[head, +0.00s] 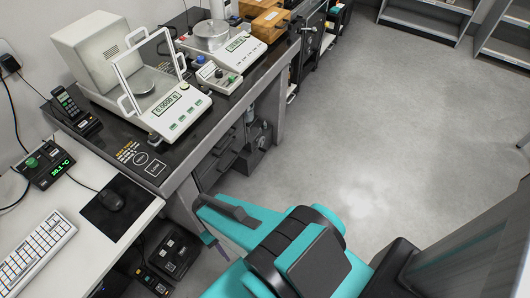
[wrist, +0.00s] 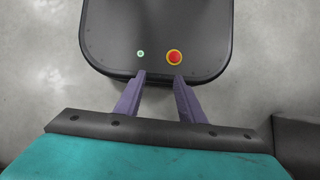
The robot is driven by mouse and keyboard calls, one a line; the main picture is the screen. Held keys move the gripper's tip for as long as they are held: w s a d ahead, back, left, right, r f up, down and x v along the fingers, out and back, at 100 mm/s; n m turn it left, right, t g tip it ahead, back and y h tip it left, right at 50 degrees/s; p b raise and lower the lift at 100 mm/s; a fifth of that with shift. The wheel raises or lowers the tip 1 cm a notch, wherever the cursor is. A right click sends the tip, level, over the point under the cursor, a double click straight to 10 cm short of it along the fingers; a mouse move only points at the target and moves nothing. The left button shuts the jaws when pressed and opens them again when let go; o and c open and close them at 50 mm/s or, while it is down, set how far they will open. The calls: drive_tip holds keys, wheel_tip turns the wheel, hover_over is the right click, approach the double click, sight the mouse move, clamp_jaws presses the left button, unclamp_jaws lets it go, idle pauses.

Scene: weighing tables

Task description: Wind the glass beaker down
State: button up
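I can make out no glass beaker in either view. A white balance (head: 180,118) with a clear framed shield and a lit display stands on the dark bench at the upper left. A second white balance (head: 238,48) with a round metal pan stands behind it; no beaker shows on either pan. My gripper (wrist: 160,77) points down past my own base, its two purple fingers apart with nothing between them. In the head view my teal arm is low in the middle, off the bench's front edge, and one purple finger shows partly; the rest is hidden.
The dark bench (head: 190,152) has a marked square near its front corner. Wooden boxes (head: 268,22) stand farther back. Open grey floor (head: 370,130) lies to the right.

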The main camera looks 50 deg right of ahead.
drive_tip(key=w+d+f+m+t+y+b, duration=0.25)
drive_tip(key=w+f+m+y+b, duration=0.45)
drive_tip(key=w+f+m+b, duration=0.4)
drive_tip(key=w+d+f+m+t+y+b, duration=0.2)
drive_tip(key=w+d+f+m+t+b, duration=0.2)
drive_tip(key=w+d+f+m+b, duration=0.25)
drive_tip(key=m+t+h+b, duration=0.5)
drive_tip(key=m+t+b, duration=1.2)
approach(265, 151)
drive_tip(key=d+v, duration=0.1)
drive_tip(key=v, duration=0.3)
drive_tip(key=shift+w+a+f, duration=0.25)
drive_tip(key=shift+w+a, duration=0.1)
drive_tip(key=shift+w, duration=0.05)
drive_tip(key=b+x, duration=0.1)
drive_tip(key=x, duration=0.3)
drive_tip(key=b+x, duration=0.1)
drive_tip(key=x, duration=0.4)
drive_tip(key=b+x, duration=0.1)
drive_tip(key=x, duration=0.3)
drive_tip(key=shift+w+f, duration=0.25)
drive_tip(key=shift+w, duration=0.1)
